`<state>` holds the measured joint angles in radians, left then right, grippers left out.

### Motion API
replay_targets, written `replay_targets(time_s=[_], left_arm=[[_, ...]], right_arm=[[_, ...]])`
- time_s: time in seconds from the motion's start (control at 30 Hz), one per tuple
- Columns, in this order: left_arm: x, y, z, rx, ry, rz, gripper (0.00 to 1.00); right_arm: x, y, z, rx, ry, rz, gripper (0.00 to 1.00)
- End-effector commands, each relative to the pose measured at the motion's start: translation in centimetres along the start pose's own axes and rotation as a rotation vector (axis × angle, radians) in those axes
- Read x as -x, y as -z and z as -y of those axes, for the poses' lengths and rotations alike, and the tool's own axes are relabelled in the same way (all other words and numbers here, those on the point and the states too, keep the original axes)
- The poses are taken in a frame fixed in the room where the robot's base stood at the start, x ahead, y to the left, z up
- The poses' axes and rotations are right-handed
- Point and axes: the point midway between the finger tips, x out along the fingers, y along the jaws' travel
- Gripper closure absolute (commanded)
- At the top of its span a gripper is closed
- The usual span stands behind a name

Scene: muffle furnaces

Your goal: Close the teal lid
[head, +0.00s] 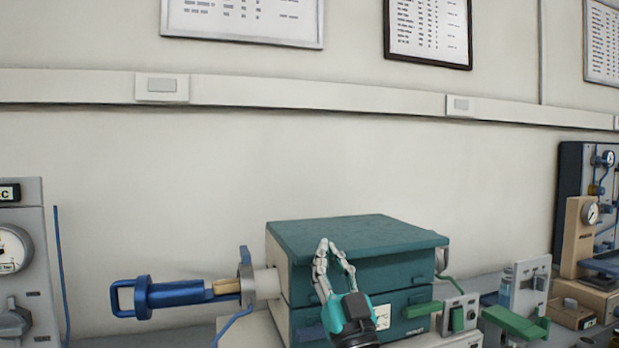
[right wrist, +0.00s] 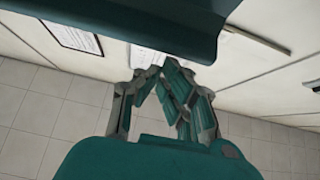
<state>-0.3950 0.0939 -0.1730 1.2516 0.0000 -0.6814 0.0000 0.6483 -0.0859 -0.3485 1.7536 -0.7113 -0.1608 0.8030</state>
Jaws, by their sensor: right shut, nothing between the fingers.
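The teal lid (head: 355,232) is the upper half of a box-shaped teal furnace in the middle of the head view. It lies roughly level above the teal lower body (head: 405,298), with a thin dark seam between them. I cannot tell whether it is fully down. My right gripper (head: 329,247) is in front of the lid's front face, fingers pointing up, tips together and empty. Whether it touches the lid is unclear. In the right wrist view, the closed fingers (right wrist: 160,72) show below a teal panel (right wrist: 120,18). My left gripper is not in view.
A blue-handled rod (head: 180,293) sticks out left of the furnace. A green-handled device (head: 515,322) and a tan gauge unit (head: 580,235) stand to the right. A grey instrument panel (head: 22,265) stands at the far left.

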Motion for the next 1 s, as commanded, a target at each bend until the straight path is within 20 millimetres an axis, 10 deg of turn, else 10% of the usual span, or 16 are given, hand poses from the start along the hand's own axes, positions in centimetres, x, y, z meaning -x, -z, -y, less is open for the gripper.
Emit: replay_targets(time_s=[0.67, 1.0], left_arm=[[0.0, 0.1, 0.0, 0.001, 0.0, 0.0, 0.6], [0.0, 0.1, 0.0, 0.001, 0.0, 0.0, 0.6]], right_arm=[[0.3, -0.5, 0.0, -0.001, -0.001, 0.008, 1.0], [5.8, -0.4, 0.0, -0.003, -0.002, 0.008, 1.0]])
